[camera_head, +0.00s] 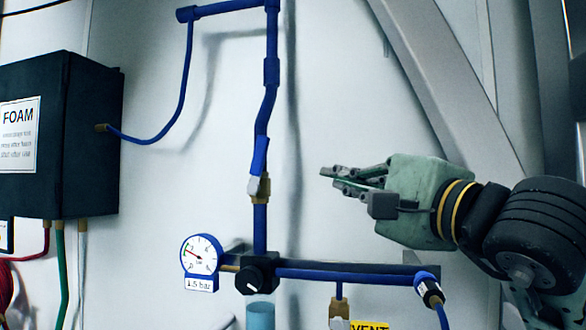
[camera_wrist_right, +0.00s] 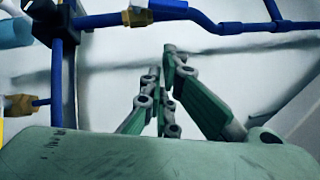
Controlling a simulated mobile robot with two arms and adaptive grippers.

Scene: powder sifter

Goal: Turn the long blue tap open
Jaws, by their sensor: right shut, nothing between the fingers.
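The long blue tap (camera_head: 260,156) is a blue lever with a silver root, set on a brass valve body (camera_head: 264,188) in the vertical blue pipe. The lever points up, nearly along the pipe with a slight tilt. The brass body (camera_wrist_right: 137,17) also shows at the top of the right wrist view. My right gripper (camera_head: 327,173) is to the right of the tap at about the valve's height, fingers pointing left. It is shut and empty, apart from the tap in the picture. Its fingers (camera_wrist_right: 162,62) show in the wrist view. My left gripper is out of view.
A dark FOAM box (camera_head: 75,140) is on the wall at left. Below the tap are a pressure gauge (camera_head: 201,256), a black knob (camera_head: 257,274) and a horizontal blue pipe (camera_head: 345,275). A grey diagonal beam (camera_head: 440,80) stands behind my right arm.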

